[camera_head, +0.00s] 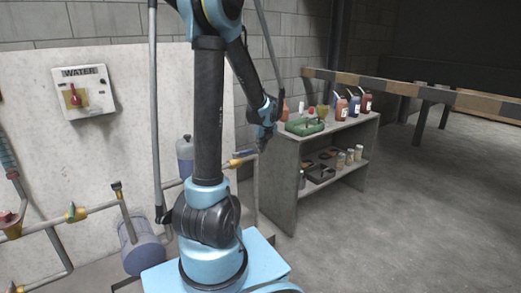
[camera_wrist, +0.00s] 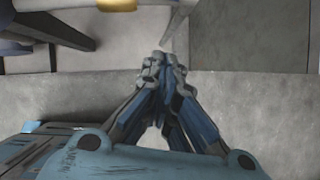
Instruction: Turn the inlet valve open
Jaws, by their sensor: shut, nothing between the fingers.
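My gripper (camera_head: 263,143) is shut with nothing in it, and points down beside the right end of the pipework in the head view. In the wrist view its fingertips (camera_wrist: 165,62) meet above grey floor. A yellow fitting (camera_head: 237,162) on a pipe is just left of my gripper in the head view. A yellow part (camera_wrist: 117,4) also shows at the top edge of the wrist view, apart from the fingers. A valve with a green handle (camera_head: 74,212) sits on the left pipe. I cannot tell which valve is the inlet valve.
A WATER panel (camera_head: 84,92) with a red knob hangs on the pale board. A grey tank (camera_head: 142,253) and a smaller container (camera_head: 185,155) stand by the pipes. A shelf unit (camera_head: 284,178) with bottles and trays is close right of my gripper. The floor at right is clear.

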